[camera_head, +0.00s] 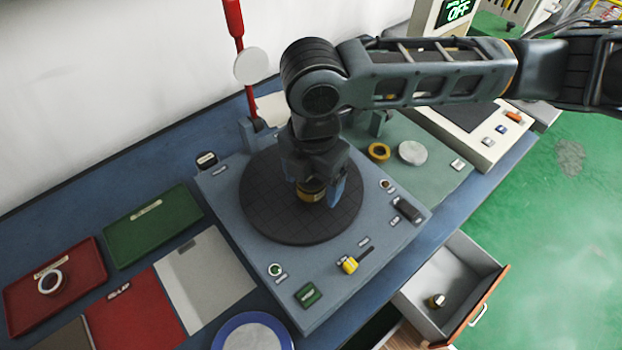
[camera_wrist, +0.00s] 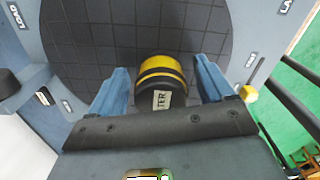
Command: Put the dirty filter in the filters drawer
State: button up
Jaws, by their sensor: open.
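A black filter with yellow bands (camera_head: 311,196) is on the dark round plate (camera_head: 265,215) of the blue-grey machine. In the wrist view the filter (camera_wrist: 162,72) shows a pale label with letters partly readable as "TER". My gripper (camera_head: 322,188) is over the plate, its two blue fingers open on either side of the filter. Visible gaps separate the filter from the fingers. An open grey drawer (camera_head: 462,262) with a wooden front stands out at the lower right and holds a small yellow and dark object (camera_head: 435,300). I cannot read a label on the drawer.
A red tray (camera_head: 85,262) with a pale ring (camera_head: 50,282) and a green tray (camera_head: 150,225) lie at left. A yellow-tipped lever (camera_head: 349,265) sits at the machine's front.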

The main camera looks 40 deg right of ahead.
jog(key=c, duration=1.2)
jog(key=shift+r, duration=0.1)
